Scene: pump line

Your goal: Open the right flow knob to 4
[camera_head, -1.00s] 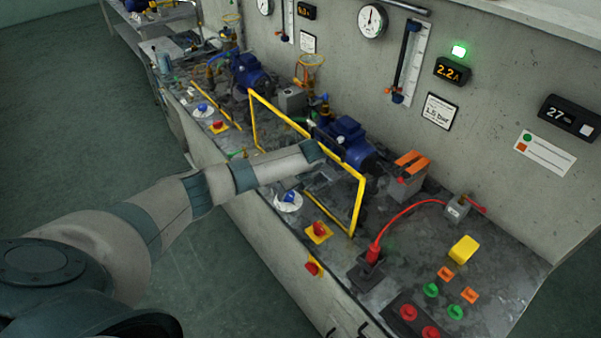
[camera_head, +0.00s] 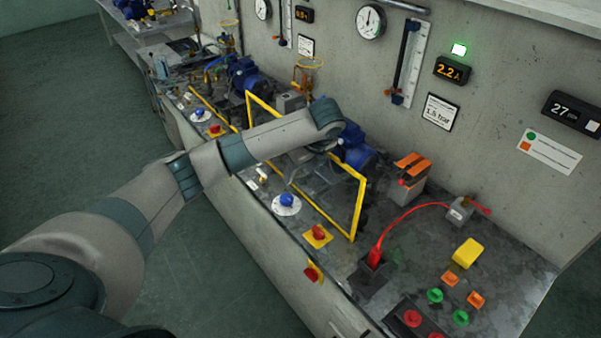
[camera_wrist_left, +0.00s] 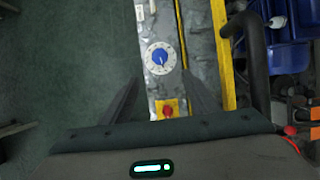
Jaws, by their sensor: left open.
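The right flow knob (camera_head: 287,201) is a blue knob on a round white dial plate on the bench's front strip, fully visible in the head view. It also shows in the left wrist view (camera_wrist_left: 159,57), just beyond the fingertips and between their lines. My left gripper (camera_wrist_left: 160,80) is open, with nothing between its two dark fingers. It is apart from the knob. In the head view my left wrist hangs over the yellow rail, and the fingers are mostly hidden there. The dial numbers are too small to read. My right gripper is in neither view.
A yellow guard rail (camera_head: 345,168) stands behind the knob, with a blue pump (camera_head: 355,150) beyond it. A red knob on a yellow plate (camera_head: 318,235) sits to the right. A similar blue knob (camera_head: 197,114) is farther left. Open floor lies in front.

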